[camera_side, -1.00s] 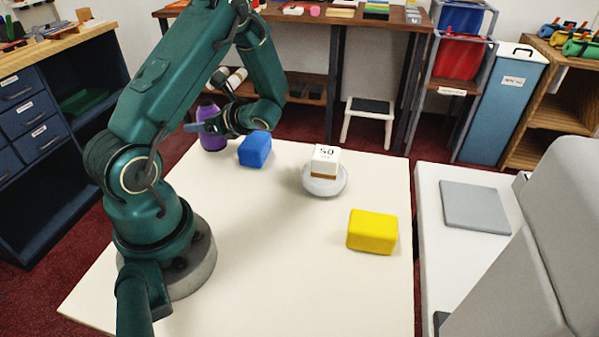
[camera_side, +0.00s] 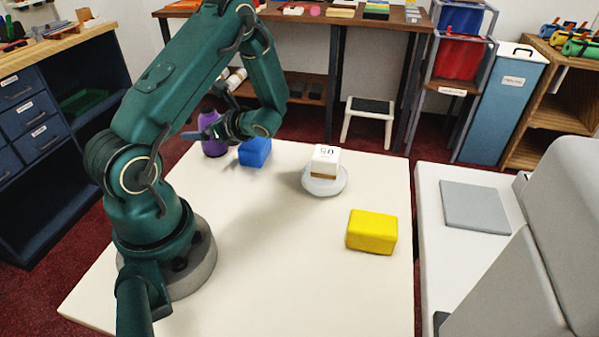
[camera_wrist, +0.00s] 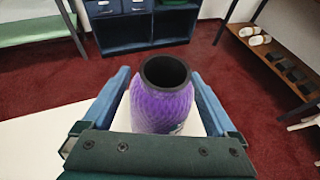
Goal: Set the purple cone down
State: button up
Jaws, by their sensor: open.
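The purple thing (camera_side: 213,147) stands upright at the far left corner of the white table in the side view. It looks more like a rounded bottle with a dark open mouth than a cone. In the wrist view the purple thing (camera_wrist: 163,105) is between my two blue fingers, its mouth facing up. My gripper (camera_wrist: 160,82) is open around it, with one finger on each side. In the side view my gripper (camera_side: 205,133) is at the height of its body and hides part of it. Its base is hidden in the wrist view.
A blue block (camera_side: 256,153) sits just right of the purple thing, partly behind my gripper. A white block (camera_side: 325,160) rests on a round grey dish (camera_side: 311,187). A yellow block (camera_side: 372,232) lies to the right. The white table's (camera_side: 290,270) front middle is clear.

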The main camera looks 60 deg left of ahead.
jog(key=v, duration=1.1)
jog(key=shift+w+d+r, duration=0.15)
jog(key=shift+d+r, duration=0.05)
jog(key=shift+d, duration=0.1)
jog(key=s+d+r+n+t+h, duration=0.1)
jog(key=d+r+n+t+h, duration=0.1)
jog(key=d, duration=0.5)
jog(key=s+d+r+n+t+h, duration=0.1)
jog(key=d+r+n+t+h, duration=0.2)
jog(key=d+n+t+h, duration=0.2)
jog(key=s+d+r+n+t+h, duration=0.1)
jog(key=d+r+n+t+h, duration=0.2)
jog(key=d, duration=0.6)
jog(key=n+h, duration=0.2)
jog(key=n, duration=0.1)
jog(key=shift+s+d+r+t, duration=0.2)
jog(key=shift+s+t, duration=0.1)
jog(key=shift+t, duration=0.1)
